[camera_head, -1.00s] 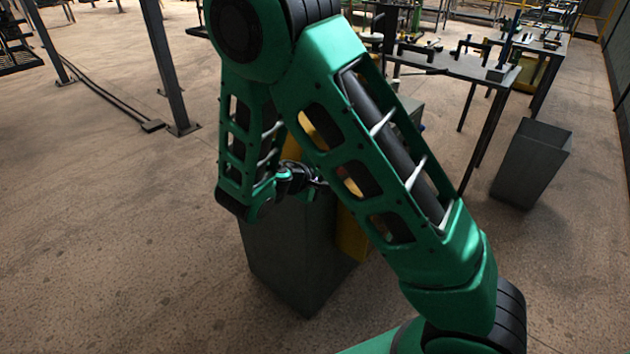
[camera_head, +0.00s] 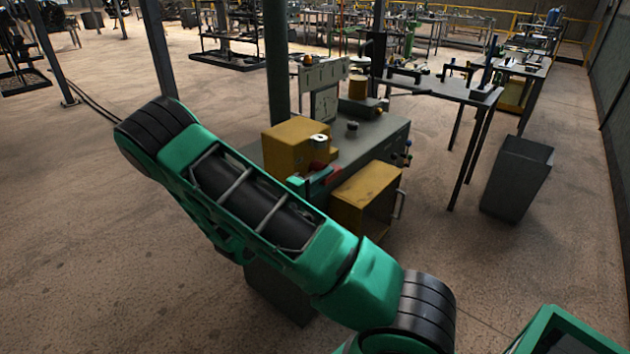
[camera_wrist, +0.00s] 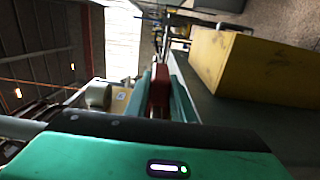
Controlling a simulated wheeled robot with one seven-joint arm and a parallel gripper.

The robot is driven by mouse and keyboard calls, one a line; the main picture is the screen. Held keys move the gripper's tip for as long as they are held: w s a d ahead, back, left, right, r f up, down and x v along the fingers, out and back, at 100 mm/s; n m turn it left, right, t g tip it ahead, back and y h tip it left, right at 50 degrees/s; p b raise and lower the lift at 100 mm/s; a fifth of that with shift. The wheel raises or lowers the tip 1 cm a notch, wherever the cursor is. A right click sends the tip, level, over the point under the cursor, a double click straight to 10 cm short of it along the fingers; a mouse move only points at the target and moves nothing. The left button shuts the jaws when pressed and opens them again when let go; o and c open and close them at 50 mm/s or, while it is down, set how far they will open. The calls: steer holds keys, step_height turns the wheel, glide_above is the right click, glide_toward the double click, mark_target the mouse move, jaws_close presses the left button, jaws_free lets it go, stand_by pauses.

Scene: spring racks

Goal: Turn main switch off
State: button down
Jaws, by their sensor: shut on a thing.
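A grey machine (camera_head: 375,130) with yellow boxes stands behind my arm in the head view. A small red part (camera_head: 332,173) shows on it between the yellow boxes; it looks like the main switch, though I cannot read a label. Whether the switch is on or off cannot be told.
An upper yellow box (camera_head: 292,146) and a lower yellow box (camera_head: 368,197) flank the gripper. A light-topped cylinder (camera_head: 319,150) stands close by. A grey bin (camera_head: 518,178) and a dark table (camera_head: 440,85) are to the right. The floor at left is open.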

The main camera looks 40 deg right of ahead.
steer(key=shift+w+a, duration=0.1)
steer(key=shift+w, duration=0.15)
steer(key=c, duration=1.6)
jaws_free()
steer(key=shift+f, duration=0.1)
steer(key=shift+o, duration=0.4)
steer(key=shift+s, duration=0.1)
steer(key=v, duration=1)
steer(key=shift+a, duration=0.35)
